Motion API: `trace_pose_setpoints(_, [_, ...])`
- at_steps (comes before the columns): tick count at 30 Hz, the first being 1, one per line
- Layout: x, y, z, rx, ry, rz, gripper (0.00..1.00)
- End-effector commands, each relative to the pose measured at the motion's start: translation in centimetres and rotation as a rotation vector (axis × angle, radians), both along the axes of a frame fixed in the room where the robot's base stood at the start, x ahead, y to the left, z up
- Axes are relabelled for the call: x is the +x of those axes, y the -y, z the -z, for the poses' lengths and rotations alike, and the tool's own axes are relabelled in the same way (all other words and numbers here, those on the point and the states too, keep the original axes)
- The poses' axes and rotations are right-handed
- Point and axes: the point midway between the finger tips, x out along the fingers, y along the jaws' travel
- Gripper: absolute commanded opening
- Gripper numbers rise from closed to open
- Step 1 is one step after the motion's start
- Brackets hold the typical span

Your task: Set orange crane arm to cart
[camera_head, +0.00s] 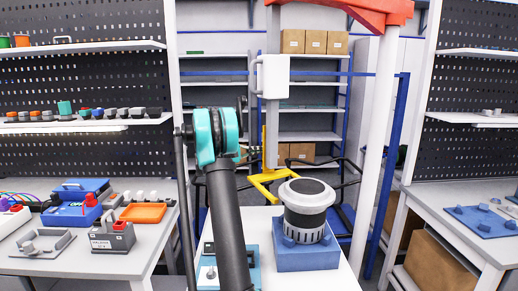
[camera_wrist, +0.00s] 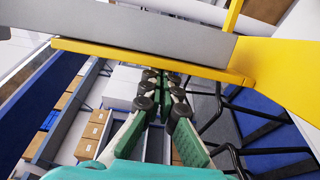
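The orange crane arm (camera_head: 372,10) crosses the top of the head view, at the upper end of a white post. A grey vertical bar (camera_head: 272,95) with a white box (camera_head: 273,76) hangs below it and ends in a yellow fork (camera_head: 268,182). The yellow fork (camera_wrist: 160,60) also crosses the wrist view, beyond my fingertips. My gripper (camera_wrist: 161,76) appears partly open, with a narrow gap and nothing visible between its fingers. I cannot tell whether it touches the fork. In the head view it is hidden. Which structure is the cart is unclear; a blue frame (camera_head: 393,165) stands behind the post.
A white conveyor table carries a blue pallet (camera_head: 306,257) with a white and black cylindrical part (camera_head: 305,212). Side tables hold an orange tray (camera_head: 143,213) at left and a blue plate (camera_head: 482,221) at right. Shelves with cardboard boxes (camera_head: 315,42) stand behind. Dark bent rails surround the fork.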

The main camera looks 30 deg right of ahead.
Motion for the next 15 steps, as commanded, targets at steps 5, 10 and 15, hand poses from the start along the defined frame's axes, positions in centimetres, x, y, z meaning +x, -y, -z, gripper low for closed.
trace_pose_setpoints(5, [-3.8,-1.6,0.0,0.001,0.0,-0.011,0.0])
trace_pose_setpoints(10, [-6.7,-2.6,-0.1,0.001,0.0,-0.047,0.0])
trace_pose_setpoints(15, [-9.2,-3.5,0.0,0.001,0.0,-0.091,0.0])
